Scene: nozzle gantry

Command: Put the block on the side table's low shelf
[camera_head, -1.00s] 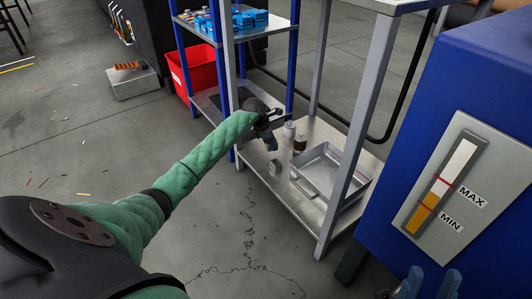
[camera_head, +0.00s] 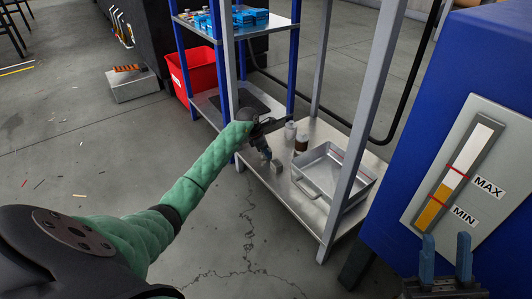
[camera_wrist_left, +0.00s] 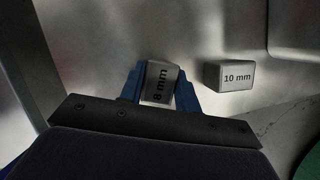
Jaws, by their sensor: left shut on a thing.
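My left gripper (camera_head: 264,153) is low over the grey side table's low shelf (camera_head: 286,198). In the left wrist view its blue fingers (camera_wrist_left: 160,90) are shut on a grey block marked "8 mm" (camera_wrist_left: 159,80). I cannot tell whether that block touches the shelf. A second grey block (camera_head: 276,166), marked "10 mm" in the wrist view (camera_wrist_left: 236,76), sits on the shelf beside the gripper, apart from the held block. My right gripper (camera_head: 446,257) is at the lower right, its blue fingers apart with nothing between them.
A metal tray (camera_head: 317,193) stands on the shelf to the right, with a brown jar (camera_head: 301,143) and a grey container (camera_head: 290,129) behind. Table legs (camera_head: 362,120) frame the shelf. A blue cabinet with a gauge (camera_head: 455,180) stands right, a red bin (camera_head: 196,76) behind.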

